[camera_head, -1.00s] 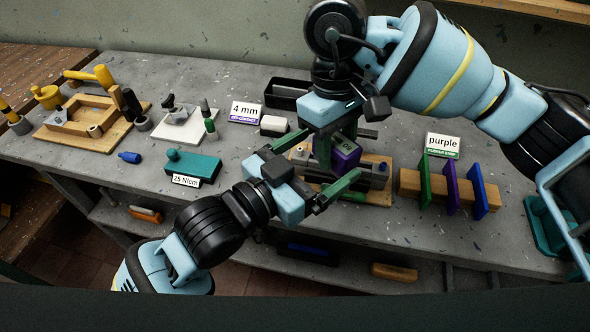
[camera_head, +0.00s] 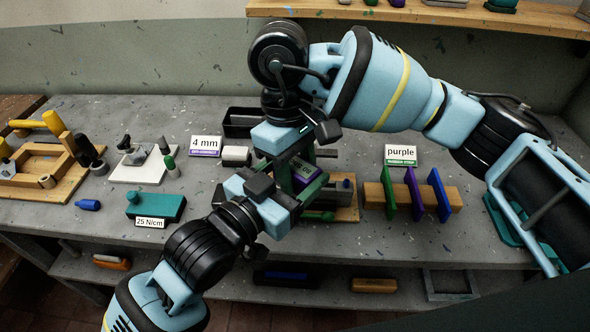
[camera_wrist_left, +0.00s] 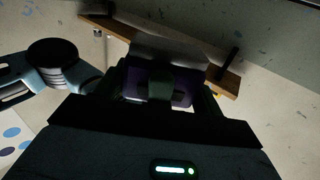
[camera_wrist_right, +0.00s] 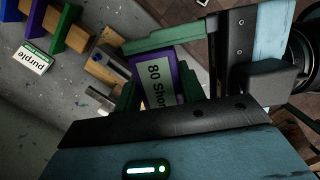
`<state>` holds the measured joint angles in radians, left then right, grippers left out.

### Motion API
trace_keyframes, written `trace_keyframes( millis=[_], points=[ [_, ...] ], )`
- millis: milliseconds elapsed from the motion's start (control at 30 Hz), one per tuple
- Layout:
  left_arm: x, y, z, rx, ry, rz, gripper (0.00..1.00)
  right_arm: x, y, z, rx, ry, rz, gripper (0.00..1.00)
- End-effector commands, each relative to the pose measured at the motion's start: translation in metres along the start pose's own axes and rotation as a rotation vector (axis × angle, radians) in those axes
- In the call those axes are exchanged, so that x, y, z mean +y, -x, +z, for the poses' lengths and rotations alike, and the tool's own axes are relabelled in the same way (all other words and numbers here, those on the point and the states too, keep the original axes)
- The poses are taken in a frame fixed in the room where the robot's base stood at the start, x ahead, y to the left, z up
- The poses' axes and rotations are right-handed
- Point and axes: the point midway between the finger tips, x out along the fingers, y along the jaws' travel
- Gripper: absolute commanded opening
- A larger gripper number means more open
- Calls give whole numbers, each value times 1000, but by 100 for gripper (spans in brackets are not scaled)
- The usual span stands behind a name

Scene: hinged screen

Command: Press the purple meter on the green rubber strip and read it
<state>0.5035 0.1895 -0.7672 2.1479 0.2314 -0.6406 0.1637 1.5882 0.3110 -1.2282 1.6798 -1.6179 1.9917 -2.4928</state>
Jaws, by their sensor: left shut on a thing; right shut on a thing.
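The purple meter (camera_head: 305,171) is between both grippers above the bench. In the right wrist view (camera_wrist_right: 156,80) its pale face carries "80 Shor", the rest hidden. My left gripper (camera_head: 297,174) reaches in from the lower left, shut on the meter. My right gripper (camera_head: 294,180) comes down from above, also shut on it. In the dark left wrist view a finger crosses the meter's purple side (camera_wrist_left: 185,98). A green piece (camera_head: 318,215) lies below the meter by a wooden base (camera_head: 346,210); I cannot tell whether it is the rubber strip or whether the meter touches it.
A wooden rack (camera_head: 373,197) with upright green, purple and blue plates stands to the right, before a "purple" sign (camera_head: 401,155). A "4 mm" sign (camera_head: 205,145), black tray (camera_head: 240,122) and teal block (camera_head: 155,206) are left. Bare bench (camera_head: 440,235) lies at the front right.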

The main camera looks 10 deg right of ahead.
Motion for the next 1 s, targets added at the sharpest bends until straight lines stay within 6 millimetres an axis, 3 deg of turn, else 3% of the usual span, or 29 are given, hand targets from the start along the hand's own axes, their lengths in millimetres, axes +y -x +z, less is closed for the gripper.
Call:
trace_keyframes(
  millis=[67, 100, 267, 667, 1000],
  points=[
    [0, 0, 0, 0, 0, -1, 43, 0, 0, 0, 0, 0, 0, 14],
    [0, 0, -1, 2, -1, -1, 42, 0, 0, 0, 0, 0, 0, 44],
    [0, 0, -1, 2, -1, -1, 42, 0, 0, 0, 0, 0, 0, 65],
    [0, 0, -1, 1, -1, 0, 42, 0, 8, 0, 2, -1, 2, 65],
    [0, 0, -1, 2, -1, 0, 42, 1, 68, 0, 4, -3, 5, 65]
  ],
)
